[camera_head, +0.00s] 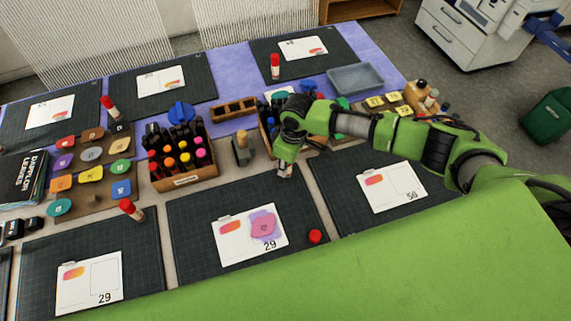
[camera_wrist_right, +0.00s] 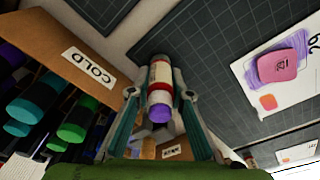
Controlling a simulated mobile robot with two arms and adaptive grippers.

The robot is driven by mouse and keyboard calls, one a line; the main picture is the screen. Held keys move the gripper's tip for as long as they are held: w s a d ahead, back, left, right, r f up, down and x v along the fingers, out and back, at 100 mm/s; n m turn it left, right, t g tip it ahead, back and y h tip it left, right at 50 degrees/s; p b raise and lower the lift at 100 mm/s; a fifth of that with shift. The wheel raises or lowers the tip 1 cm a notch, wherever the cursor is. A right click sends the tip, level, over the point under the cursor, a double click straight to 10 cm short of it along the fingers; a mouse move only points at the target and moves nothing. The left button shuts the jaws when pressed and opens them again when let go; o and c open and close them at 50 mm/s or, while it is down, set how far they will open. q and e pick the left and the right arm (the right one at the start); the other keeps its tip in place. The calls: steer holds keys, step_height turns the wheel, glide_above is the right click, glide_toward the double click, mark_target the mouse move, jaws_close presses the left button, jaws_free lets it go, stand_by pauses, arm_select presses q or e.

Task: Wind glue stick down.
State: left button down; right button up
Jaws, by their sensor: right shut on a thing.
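My right gripper (camera_head: 285,171) is over the back right edge of the centre front mat. In the right wrist view, its fingers (camera_wrist_right: 160,97) are shut on the glue stick (camera_wrist_right: 159,90), one on each side of its barrel. The stick is white with a red band and has no cap on. Its purple glue end (camera_wrist_right: 159,113) shows above the collar and faces the wrist camera. In the head view, the gripper mostly covers the stick. A loose red cap (camera_head: 315,236) sits on the mat, right of the card. My left gripper is out of view.
A card (camera_head: 230,241) with a pink piece (camera_head: 262,226) lies on the centre mat (camera_head: 190,222). A marker crate (camera_head: 186,181) stands behind to the left. A wooden crate with a COLD label (camera_wrist_right: 55,45) is close beside my right gripper.

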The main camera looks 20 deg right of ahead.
stand_by(0.5)
steer(key=n, duration=0.4)
steer(key=shift+s+f+n+g, duration=0.1)
steer(key=shift+s+n+g, duration=0.05)
steer(key=shift+n+g, duration=0.2)
steer(key=n, duration=0.2)
steer(key=shift+n+b, duration=0.35)
steer(key=n, duration=0.3)
steer(key=shift+s+n+g+b, duration=0.15)
steer(key=shift+n+g+b, duration=0.15)
steer(key=shift+g+b, duration=0.1)
steer(key=n+b, duration=0.1)
steer(key=n, duration=0.2)
steer(key=shift+n, duration=0.4)
steer(key=shift+n+g+b, duration=0.25)
steer(key=shift+n+b, duration=0.25)
steer(key=shift+n, duration=0.7)
steer(key=n+b, duration=0.1)
steer(key=n, duration=0.3)
steer(key=shift+s+d+n, duration=0.1)
steer(key=shift+s+n, duration=0.05)
steer(key=shift+n, duration=0.25)
